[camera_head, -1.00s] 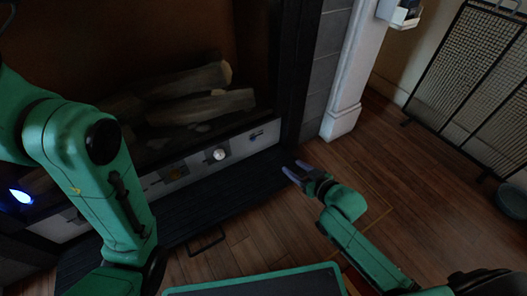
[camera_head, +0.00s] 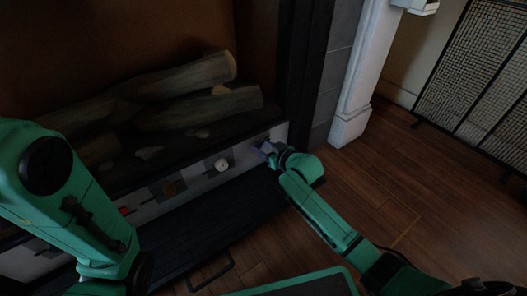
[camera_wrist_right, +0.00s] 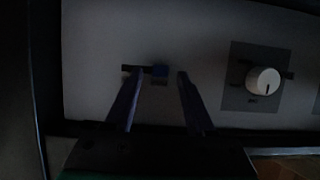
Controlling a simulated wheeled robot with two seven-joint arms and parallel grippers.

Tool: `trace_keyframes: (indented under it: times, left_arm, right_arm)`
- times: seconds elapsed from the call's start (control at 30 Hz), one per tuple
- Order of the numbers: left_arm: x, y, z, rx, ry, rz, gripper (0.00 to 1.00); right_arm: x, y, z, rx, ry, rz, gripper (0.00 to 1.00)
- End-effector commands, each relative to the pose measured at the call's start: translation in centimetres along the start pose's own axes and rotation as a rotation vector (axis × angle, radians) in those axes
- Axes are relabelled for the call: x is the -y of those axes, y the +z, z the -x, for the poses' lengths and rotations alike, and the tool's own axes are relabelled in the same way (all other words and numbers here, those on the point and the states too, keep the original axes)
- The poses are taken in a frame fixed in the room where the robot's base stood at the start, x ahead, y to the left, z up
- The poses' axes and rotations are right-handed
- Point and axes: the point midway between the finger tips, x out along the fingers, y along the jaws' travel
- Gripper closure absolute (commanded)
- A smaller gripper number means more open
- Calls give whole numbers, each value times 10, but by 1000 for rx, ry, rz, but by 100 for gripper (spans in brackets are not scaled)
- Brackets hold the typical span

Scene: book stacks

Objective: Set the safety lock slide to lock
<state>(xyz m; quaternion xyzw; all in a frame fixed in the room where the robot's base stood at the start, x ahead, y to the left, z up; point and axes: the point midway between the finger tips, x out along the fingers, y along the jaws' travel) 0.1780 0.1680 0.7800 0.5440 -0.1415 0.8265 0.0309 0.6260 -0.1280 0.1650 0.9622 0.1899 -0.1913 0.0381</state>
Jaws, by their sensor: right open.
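In the head view my right gripper (camera_head: 268,150) is at the right end of the panel (camera_head: 200,184) and hides the slide there. My left arm (camera_head: 75,210) comes in at the left, but its gripper is out of view.
A white round knob (camera_wrist_right: 263,81) on a grey plate is right of the slide in the wrist view; a white knob (camera_head: 221,164) also shows in the head view. Logs (camera_head: 195,80) lie in the fireplace above. A mesh screen (camera_head: 475,75) stands at the right on open wooden floor.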

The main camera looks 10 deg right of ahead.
Motion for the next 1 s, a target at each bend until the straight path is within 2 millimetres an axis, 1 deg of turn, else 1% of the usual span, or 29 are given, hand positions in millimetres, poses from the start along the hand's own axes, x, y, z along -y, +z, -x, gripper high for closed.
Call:
trace_keyframes:
  times: [0.07, 0.1, 0.17, 0.2, 0.23, 1.0]
  left_arm:
    - [0, 0, -1, 0, 0, 0, 55]
    - [0, 0, -1, 0, 0, 0, 55]
    - [0, 0, -1, 0, 0, -1, 55]
    - [0, 0, -1, 0, 0, -1, 55]
    - [0, 0, -1, 0, 0, -1, 55]
    - [0, 1, -1, 1, 0, -1, 55]
  right_arm:
    - [0, 0, 0, 0, 0, 0, 45]
    - [0, 0, 0, 0, 0, 0, 60]
    - [0, 0, 0, 0, 0, 0, 83]
    - [0, 0, 1, 0, 0, 0, 99]
    - [0, 0, 1, 0, 0, 0, 100]
    - [0, 1, 1, 2, 0, 0, 100]
